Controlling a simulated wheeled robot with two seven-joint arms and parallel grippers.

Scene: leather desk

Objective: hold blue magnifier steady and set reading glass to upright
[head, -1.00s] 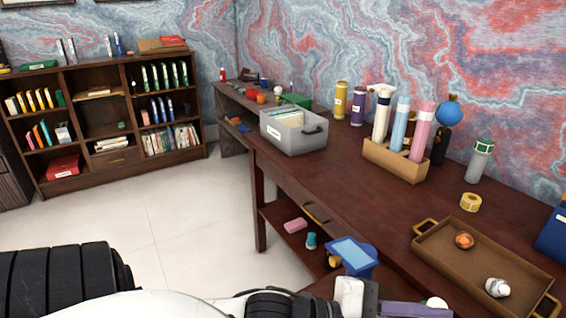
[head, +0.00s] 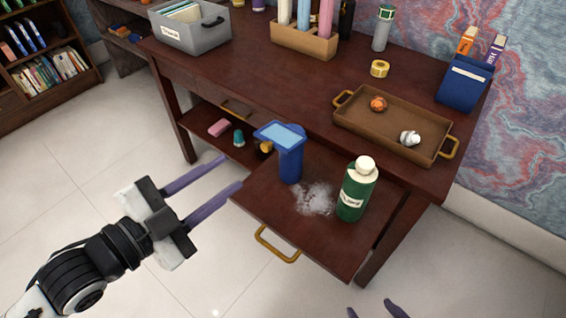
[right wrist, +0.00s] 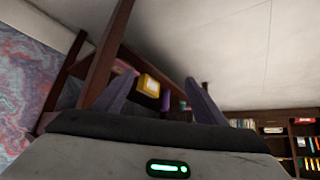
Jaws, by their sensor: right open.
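The blue magnifier (head: 291,166) stands on a pulled-out wooden drawer or shelf in the head view. Its pale-blue rectangular glass (head: 281,136) sits tilted on top of a thick blue stem, face largely up. My left gripper (head: 233,169) is open and empty, left of the magnifier and apart from it, its purple fingers pointing towards it. My right gripper (head: 369,306) shows only its fingertips at the bottom edge, apart and empty. In the right wrist view its fingers (right wrist: 160,77) are spread, with a blurred yellow-framed thing beyond them.
A green bottle (head: 356,192) with a white cap stands right of the magnifier, with a white powdery patch (head: 315,199) between them. The pull-out (head: 300,237) has a brass handle (head: 276,246). A brown tray (head: 350,118) sits on the desk above.

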